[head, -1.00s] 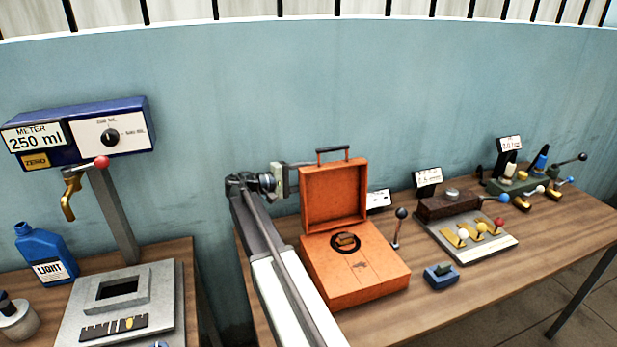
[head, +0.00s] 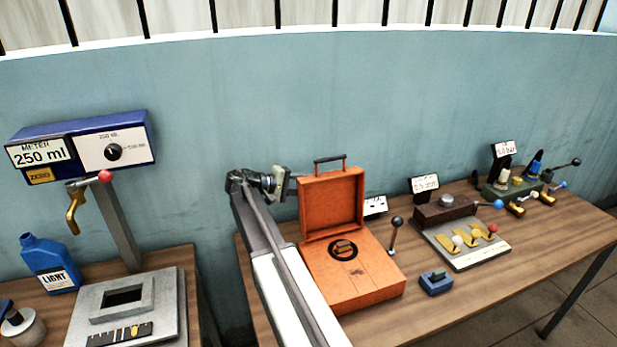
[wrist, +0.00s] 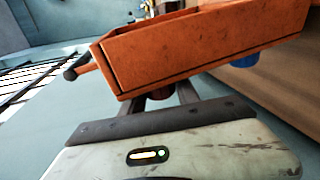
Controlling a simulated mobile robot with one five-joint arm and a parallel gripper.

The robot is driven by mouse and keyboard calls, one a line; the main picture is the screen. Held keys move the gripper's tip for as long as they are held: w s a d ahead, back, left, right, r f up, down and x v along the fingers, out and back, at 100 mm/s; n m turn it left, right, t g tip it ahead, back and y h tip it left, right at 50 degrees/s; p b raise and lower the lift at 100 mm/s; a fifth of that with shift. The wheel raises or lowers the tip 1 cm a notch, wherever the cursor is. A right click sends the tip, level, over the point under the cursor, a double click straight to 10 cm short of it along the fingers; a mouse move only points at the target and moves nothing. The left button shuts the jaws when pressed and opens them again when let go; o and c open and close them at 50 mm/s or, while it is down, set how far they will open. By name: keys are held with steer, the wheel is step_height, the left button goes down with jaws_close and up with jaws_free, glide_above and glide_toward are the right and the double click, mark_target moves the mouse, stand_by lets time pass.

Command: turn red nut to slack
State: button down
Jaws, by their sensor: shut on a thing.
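The orange case (head: 352,285) stands open on the wooden table, its lid (head: 331,203) upright. In the wrist view the fingers (wrist: 170,95) reach under the orange case part (wrist: 200,50) and are shut on a small dark red piece (wrist: 159,93), which looks like the red nut. Most of it is hidden by the fingers and the orange edge. A blue round piece (wrist: 244,60) shows farther right, apart from the fingers. In the head view the lid hides the nut.
A lever with a dark knob (head: 396,222) and a small blue block (head: 436,281) stand right of the case. The meter stand (head: 112,210) and blue LIGHT bottle (head: 50,264) are at left. The wall is close behind.

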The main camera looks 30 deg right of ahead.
steer(key=y+p, duration=0.2)
steer(key=p, duration=0.2)
steer(key=r+y+p, duration=0.1)
steer(key=y+p, duration=0.1)
steer(key=p, duration=0.1)
steer(key=shift+m+y+p, duration=0.4)
steer(key=y+p, duration=0.3)
steer(key=t+y+p, duration=0.1)
steer(key=p, duration=0.1)
steer(key=shift+f+m, duration=0.3)
steer(key=y+p, duration=0.1)
steer(key=y, duration=0.2)
steer(key=t+y+p, duration=0.1)
steer(key=shift+a+f+m+y+p, duration=0.1)
steer(key=shift+f+m+y+p, duration=0.2)
steer(key=shift+y, duration=0.1)
steer(key=shift+a+t+y, duration=0.1)
steer(key=shift+t+y, duration=0.3)
steer(key=shift+y, duration=1.1)
steer(key=shift+w, duration=0.1)
steer(key=c, duration=0.9)
jaws_free()
